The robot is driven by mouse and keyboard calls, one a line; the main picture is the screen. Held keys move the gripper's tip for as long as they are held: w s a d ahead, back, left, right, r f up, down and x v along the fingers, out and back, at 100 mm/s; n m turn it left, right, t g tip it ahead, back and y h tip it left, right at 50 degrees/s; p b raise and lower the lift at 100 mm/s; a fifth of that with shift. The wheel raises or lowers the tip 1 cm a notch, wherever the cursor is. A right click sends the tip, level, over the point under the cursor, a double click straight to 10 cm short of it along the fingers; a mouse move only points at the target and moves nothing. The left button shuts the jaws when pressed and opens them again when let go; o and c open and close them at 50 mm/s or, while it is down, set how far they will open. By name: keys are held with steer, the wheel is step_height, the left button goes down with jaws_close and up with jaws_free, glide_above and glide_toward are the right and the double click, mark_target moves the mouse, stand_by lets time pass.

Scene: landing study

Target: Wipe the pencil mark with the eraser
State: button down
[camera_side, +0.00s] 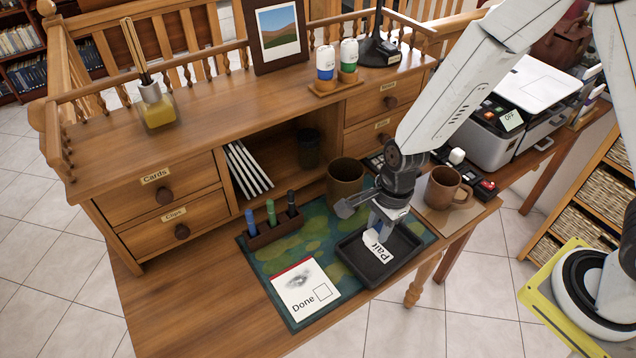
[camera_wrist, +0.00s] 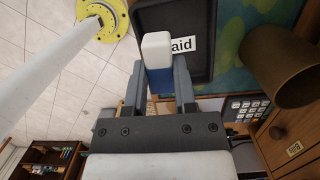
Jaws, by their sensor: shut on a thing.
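My gripper (camera_side: 386,213) is shut on the eraser (camera_side: 373,237), a white block with a blue sleeve. In the wrist view the eraser (camera_wrist: 157,48) sticks out past the fingers (camera_wrist: 158,88). The eraser is over the black tray (camera_side: 408,266), which has a white label (camera_side: 381,253) partly hidden by the eraser. I cannot tell whether the eraser touches the tray. The pencil mark (camera_side: 299,281) is a grey smudge on a white note sheet (camera_side: 318,281) marked "Done" with an empty box, left of the tray.
A pen holder (camera_side: 273,231) with several markers stands behind the note sheet on a green mat (camera_side: 268,258). A brown cup (camera_side: 345,178) stands behind the tray, and a mug (camera_side: 442,188) on its right. The desk's left front (camera_side: 185,300) is clear.

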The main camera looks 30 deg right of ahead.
steer(key=w+a+f, duration=0.2)
steer(key=w+a, duration=0.2)
steer(key=a, duration=0.5)
glide_above(293, 282)
step_height(293, 282, down, 3)
steer(key=shift+a, duration=1.05)
steer(key=shift+f, duration=0.2)
steer(key=shift+f, duration=2.7)
steer(key=shift+f, duration=0.6)
steer(key=shift+d, duration=0.1)
steer(key=shift+d+r, duration=0.15)
steer(key=shift+d, duration=1.05)
